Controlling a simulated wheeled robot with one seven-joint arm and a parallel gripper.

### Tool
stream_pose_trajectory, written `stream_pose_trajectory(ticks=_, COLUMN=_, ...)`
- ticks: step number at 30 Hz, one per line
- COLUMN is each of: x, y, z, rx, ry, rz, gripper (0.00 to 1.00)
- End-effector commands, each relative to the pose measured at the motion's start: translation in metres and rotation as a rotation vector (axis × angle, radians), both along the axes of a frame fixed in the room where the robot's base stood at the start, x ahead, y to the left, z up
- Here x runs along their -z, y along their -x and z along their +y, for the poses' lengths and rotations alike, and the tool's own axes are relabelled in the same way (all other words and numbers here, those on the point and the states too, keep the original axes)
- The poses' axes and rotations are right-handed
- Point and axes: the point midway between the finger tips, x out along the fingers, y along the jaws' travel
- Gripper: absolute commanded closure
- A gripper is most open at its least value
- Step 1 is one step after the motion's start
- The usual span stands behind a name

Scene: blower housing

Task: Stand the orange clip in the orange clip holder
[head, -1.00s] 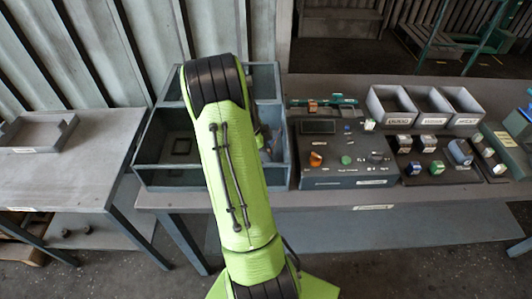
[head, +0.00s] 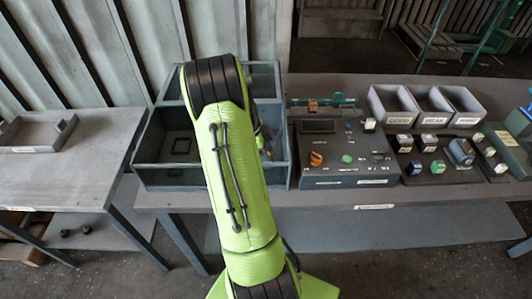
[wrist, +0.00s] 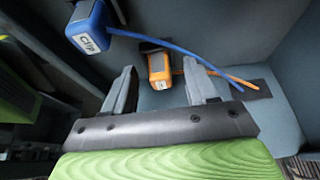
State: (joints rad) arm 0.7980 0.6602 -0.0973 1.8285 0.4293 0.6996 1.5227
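The orange clip (wrist: 159,68), a small block with a white label and a thin orange tail, shows in the wrist view inside a grey bin. It sits beyond my gripper (wrist: 160,85), within the gap between its two fingers. The fingers are apart, and I see no grip on the clip; whether either touches it I cannot tell. A dark pad (wrist: 252,90) lies under the tail's end. In the head view my arm hides the gripper and the clip. I cannot make out which part is the orange clip holder.
A blue labelled block (wrist: 90,27) with a long blue tail is at the wrist view's upper left. In the head view the divided grey bin (head: 165,180) stands left of a control panel (head: 345,181) and several open boxes (head: 432,106). A side table (head: 70,180) is at left.

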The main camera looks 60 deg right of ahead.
Motion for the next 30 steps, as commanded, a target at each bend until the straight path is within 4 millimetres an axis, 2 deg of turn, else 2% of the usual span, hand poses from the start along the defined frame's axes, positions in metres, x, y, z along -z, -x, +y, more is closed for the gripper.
stream_pose_trajectory(ticks=8, x=-0.005, y=-0.002, z=0.0, rx=-0.001, ry=0.002, rz=-0.001, gripper=0.43)
stream_pose_trajectory(ticks=11, x=-0.021, y=-0.008, z=0.003, rx=-0.003, ry=0.004, rz=-0.003, gripper=0.43)
stream_pose_trajectory(ticks=21, x=-0.111, y=-0.041, z=0.02, rx=-0.003, ry=0.004, rz=-0.003, gripper=0.43)
stream_pose_trajectory(ticks=24, x=-0.13, y=-0.048, z=0.024, rx=-0.002, ry=0.002, rz=-0.002, gripper=0.43)
stream_pose_trajectory(ticks=30, x=-0.146, y=-0.054, z=0.027, rx=-0.001, ry=0.0, rz=0.0, gripper=0.43)
